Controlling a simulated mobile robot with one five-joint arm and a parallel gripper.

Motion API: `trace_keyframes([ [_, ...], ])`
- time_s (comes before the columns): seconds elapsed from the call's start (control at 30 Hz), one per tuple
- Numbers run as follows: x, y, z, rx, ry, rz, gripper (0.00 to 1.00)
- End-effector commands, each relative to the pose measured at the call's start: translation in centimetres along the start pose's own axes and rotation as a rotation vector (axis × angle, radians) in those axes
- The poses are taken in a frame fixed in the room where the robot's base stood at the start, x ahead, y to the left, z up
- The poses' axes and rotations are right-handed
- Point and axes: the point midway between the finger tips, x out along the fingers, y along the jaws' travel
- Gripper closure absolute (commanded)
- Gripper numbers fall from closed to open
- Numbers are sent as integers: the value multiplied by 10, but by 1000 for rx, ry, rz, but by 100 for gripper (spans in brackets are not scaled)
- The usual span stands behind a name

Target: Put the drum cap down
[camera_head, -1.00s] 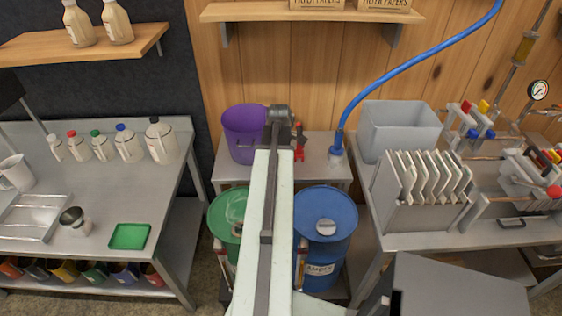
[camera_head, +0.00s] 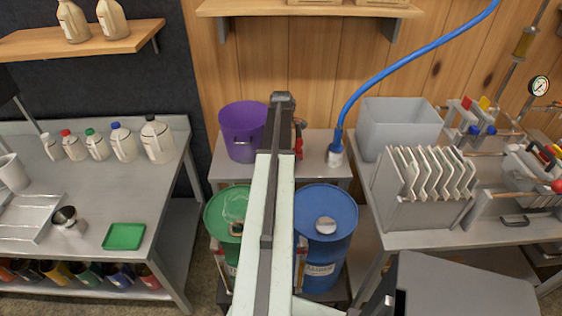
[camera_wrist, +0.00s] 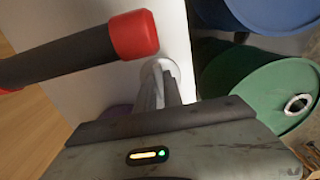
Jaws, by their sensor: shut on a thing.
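The drum cap (camera_wrist: 160,66), a pale round piece, is between the fingertips of my gripper (camera_wrist: 164,80) in the wrist view. My gripper is shut on it, over or near the pale tabletop (camera_wrist: 175,25); I cannot tell whether the cap touches it. The green drum (camera_wrist: 250,85) lies to the right, with an open ringed hole (camera_wrist: 300,103) in its lid.
A red-ended dark tool (camera_wrist: 135,35) is close beside my gripper. On the small table (camera_head: 315,172) stand a purple bucket (camera_head: 240,130) and a blue hose end (camera_head: 336,150). The blue drum (camera_head: 342,235) stands in front. The tabletop between tool and hose end looks clear.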

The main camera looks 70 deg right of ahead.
Motion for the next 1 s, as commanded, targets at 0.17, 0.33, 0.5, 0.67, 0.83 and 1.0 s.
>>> trace_keyframes([
  [0.17,13,0,0,0,0,0,100],
  [0.33,14,0,-1,-1,0,0,100],
  [0.5,15,0,-1,-1,0,0,67],
  [0.67,15,0,-1,-1,0,0,67],
  [0.83,15,0,-1,-2,0,0,67],
  [1.0,7,0,-2,-2,0,0,67],
])
